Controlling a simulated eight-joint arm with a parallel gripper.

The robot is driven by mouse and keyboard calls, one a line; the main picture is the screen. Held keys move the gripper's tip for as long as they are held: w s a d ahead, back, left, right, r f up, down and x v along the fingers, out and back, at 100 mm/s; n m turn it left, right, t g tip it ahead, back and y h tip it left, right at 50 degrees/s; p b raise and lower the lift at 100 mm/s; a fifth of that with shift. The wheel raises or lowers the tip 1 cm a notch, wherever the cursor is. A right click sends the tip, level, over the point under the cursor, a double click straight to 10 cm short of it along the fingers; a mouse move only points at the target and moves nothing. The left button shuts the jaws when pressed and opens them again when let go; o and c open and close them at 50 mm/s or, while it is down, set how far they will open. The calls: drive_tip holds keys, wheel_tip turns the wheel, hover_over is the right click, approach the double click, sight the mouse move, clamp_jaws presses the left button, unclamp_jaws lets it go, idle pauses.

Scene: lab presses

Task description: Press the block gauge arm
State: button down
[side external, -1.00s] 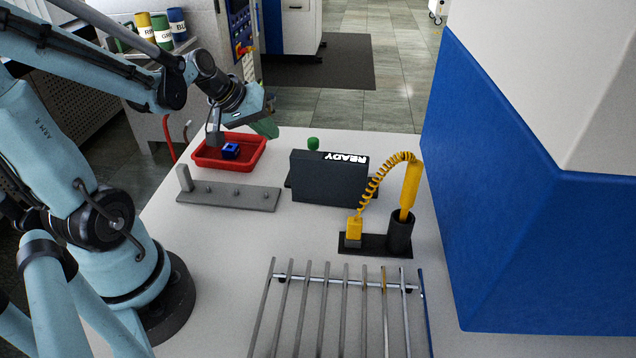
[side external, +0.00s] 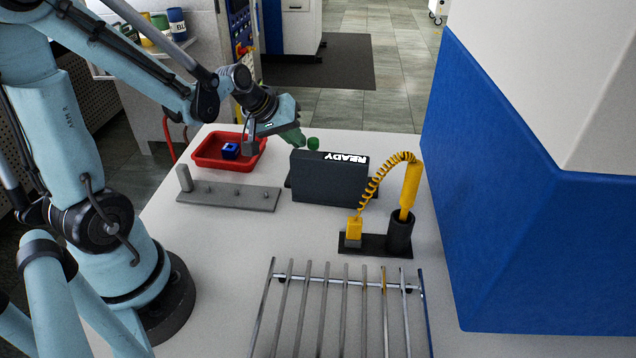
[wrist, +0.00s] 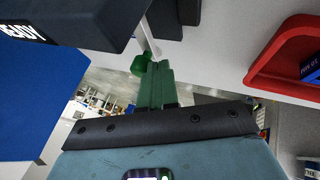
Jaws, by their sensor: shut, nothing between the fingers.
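The block gauge (side external: 330,180) is a dark grey box with a white READY display; its dark body also shows at the top left of the wrist view (wrist: 80,22). Its green knob (side external: 313,143) stands just behind the box, and in the wrist view the green knob (wrist: 139,65) shows near a pale lever (wrist: 149,38). My gripper (side external: 300,140) has green fingers and is just left of the knob. In the wrist view the fingers (wrist: 158,68) are shut and empty, their tips right beside the knob. I cannot tell whether they touch.
A red tray (side external: 205,160) with a blue block (side external: 230,151) lies to the left. A grey pegged bar (side external: 230,199), a yellow coiled-cord tool (side external: 410,185) in a dark holder and a metal rack (side external: 340,285) are on the table. A blue-and-white machine (side external: 530,220) borders the right.

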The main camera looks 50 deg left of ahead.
sight(317, 140)
drive_tip(key=shift+w+m+h, duration=0.25)
drive_tip(key=shift+m+h, duration=0.15)
drive_tip(key=shift+m, duration=0.2)
drive_tip(key=shift+w+d+m+h, duration=0.1)
drive_tip(key=shift+w+m+h, duration=0.3)
drive_tip(key=shift+m, duration=0.2)
drive_tip(key=m, duration=0.1)
drive_tip(key=w+m+h, duration=0.1)
drive_tip(key=shift+d+m+g+h, duration=0.25)
drive_tip(key=shift+m+g+h, duration=0.05)
drive_tip(key=shift+g, duration=0.1)
drive_tip(key=m+h, duration=0.1)
drive_tip(key=m, duration=0.1)
drive_tip(key=w+d+m+g, duration=0.1)
drive_tip(key=shift+w+d+m+h, duration=0.1)
drive_tip(key=shift+m+h, duration=0.3)
drive_tip(key=shift+w+d, duration=0.15)
drive_tip(key=shift+d, duration=0.1)
